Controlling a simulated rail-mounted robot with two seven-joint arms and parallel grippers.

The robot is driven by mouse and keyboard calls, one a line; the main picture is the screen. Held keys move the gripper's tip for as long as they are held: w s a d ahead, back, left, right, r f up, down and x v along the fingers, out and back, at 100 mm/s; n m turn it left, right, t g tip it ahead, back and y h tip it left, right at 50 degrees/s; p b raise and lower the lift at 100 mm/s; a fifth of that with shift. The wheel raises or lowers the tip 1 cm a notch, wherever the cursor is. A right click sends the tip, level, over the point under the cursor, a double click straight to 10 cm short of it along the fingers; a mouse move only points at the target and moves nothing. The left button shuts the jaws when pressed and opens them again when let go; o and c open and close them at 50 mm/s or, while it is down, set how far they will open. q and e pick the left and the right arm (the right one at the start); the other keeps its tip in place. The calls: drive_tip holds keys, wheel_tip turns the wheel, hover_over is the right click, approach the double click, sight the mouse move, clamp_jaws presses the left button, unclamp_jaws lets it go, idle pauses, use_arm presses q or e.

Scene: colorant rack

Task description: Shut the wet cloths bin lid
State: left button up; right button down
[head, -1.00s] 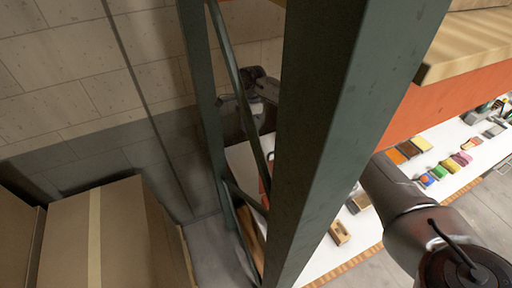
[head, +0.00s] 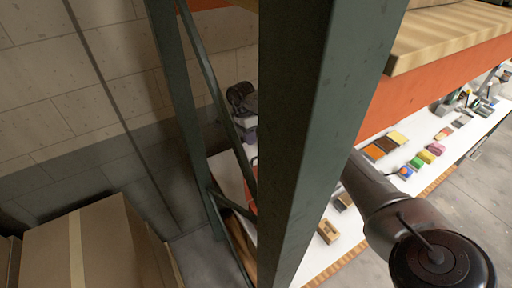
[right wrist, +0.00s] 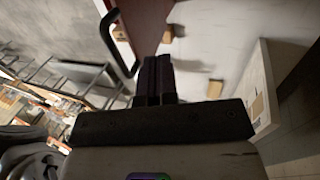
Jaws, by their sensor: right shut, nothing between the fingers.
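I cannot pick out the wet cloths bin or its lid for certain in either view. In the right wrist view my right gripper (right wrist: 157,62) is shut and empty, its dark fingers side by side. A dark red panel (right wrist: 146,22) lies just beyond the fingertips, with a bent black handle-like bar (right wrist: 122,40) to their left. I cannot tell whether the fingers touch the panel. In the head view my right arm enters at the lower right and passes behind a green upright, which hides much of it. My left gripper is not in view.
The thick green rack upright (head: 318,140) blocks the middle of the head view. Behind it runs a white worktop (head: 350,229) with colored blocks and a small wooden box (head: 328,231). A large cardboard box (head: 110,245) stands lower left. Open floor (head: 470,205) shows at right.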

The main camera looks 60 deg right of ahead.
drive_tip(key=s, duration=0.1)
drive_tip(key=s+a+p, duration=0.1)
drive_tip(key=s+a+f+p, duration=0.1)
drive_tip(key=shift+s, duration=0.4)
idle(0.5)
